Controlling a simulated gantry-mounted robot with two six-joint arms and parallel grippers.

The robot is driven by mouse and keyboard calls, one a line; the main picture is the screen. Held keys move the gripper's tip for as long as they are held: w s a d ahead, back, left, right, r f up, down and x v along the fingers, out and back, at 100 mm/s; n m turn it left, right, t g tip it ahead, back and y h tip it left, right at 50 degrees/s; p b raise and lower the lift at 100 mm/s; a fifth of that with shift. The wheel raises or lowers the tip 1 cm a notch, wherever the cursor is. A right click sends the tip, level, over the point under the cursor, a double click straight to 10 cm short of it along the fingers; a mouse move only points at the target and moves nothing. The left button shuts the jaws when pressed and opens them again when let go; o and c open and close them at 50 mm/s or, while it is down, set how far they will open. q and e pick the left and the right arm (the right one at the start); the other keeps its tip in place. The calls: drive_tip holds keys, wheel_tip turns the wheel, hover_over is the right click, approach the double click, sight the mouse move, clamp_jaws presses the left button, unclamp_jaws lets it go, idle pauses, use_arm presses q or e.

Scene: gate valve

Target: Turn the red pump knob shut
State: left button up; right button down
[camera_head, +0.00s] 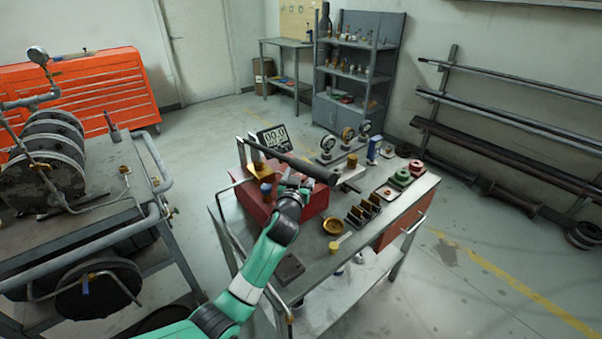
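The pump is a red box-shaped tank (318,203) on the workbench, with a long dark lever bar (305,170) across its top. My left gripper (293,181) is over the pump, close to the lever bar, at the end of a green arm from the lower left. Its fingers are small and partly hidden by the wrist, so I cannot tell whether they are open or touching anything. I cannot make out a red knob; the gripper and lever cover part of the pump top. A blue-capped fitting (266,188) stands left of the gripper. My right gripper is not in view.
A digital display (273,138) stands behind the pump. Gauges (347,134), a brass bowl (333,226), a dark rack (364,212) and green flanged parts (401,178) occupy the workbench (382,240). A pipe-framed cart (75,220) stands left.

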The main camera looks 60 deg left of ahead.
use_arm(q)
drive_tip(key=shift+s+d+r, duration=0.1)
drive_tip(key=shift+s+d, duration=0.1)
drive_tip(key=p+v, duration=0.3)
drive_tip(key=v, duration=0.8)
